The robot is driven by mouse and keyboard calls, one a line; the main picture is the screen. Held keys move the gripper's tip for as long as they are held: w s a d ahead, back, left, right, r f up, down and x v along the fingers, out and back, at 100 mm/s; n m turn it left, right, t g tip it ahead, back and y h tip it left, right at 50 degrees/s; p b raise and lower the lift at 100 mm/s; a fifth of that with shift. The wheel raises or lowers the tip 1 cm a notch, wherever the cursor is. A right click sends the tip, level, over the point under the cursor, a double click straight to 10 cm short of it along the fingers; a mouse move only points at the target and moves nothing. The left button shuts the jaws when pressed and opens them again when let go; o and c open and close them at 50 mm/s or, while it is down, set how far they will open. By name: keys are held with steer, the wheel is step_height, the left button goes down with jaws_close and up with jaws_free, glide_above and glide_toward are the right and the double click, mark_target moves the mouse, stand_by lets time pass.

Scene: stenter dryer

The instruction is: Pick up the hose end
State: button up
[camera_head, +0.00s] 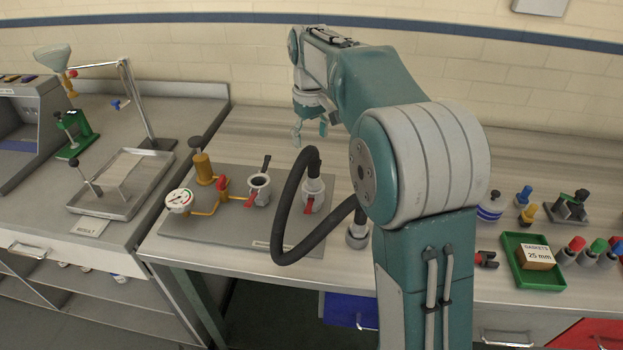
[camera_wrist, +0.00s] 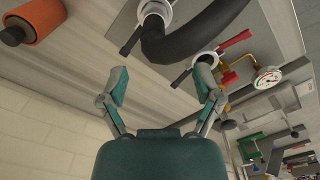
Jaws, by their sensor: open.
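A thick black hose (camera_head: 283,215) arches over the front of a grey plate on the bench. One end of the hose (camera_head: 313,163) points down into a silver fitting (camera_head: 313,190) with a red lever. The other end meets a silver collar (camera_head: 357,235) at the bench front, partly hidden behind my arm. My gripper (camera_head: 310,130) is open and empty, above and behind the upright hose end, apart from it. In the wrist view the two spread fingers show with my gripper (camera_wrist: 162,86) empty between them, and the curved hose (camera_wrist: 205,28) passes beyond them at the top.
A second silver port (camera_head: 259,188) with a black lever, a pressure gauge (camera_head: 180,201) and brass piping stand left of the hose. A green tray (camera_head: 518,275) and several small fittings lie right of my arm. The bench behind the plate is mostly clear.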

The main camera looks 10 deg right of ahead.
mark_target(313, 170)
step_height(313, 170, down, 5)
steer(key=shift+d+r, duration=0.1)
steer(key=shift+r, duration=0.05)
steer(key=f, duration=0.5)
steer(key=shift+w+d+f, duration=0.15)
steer(key=shift+w+d, duration=0.05)
steer(key=shift+d, duration=0.05)
jaws_close()
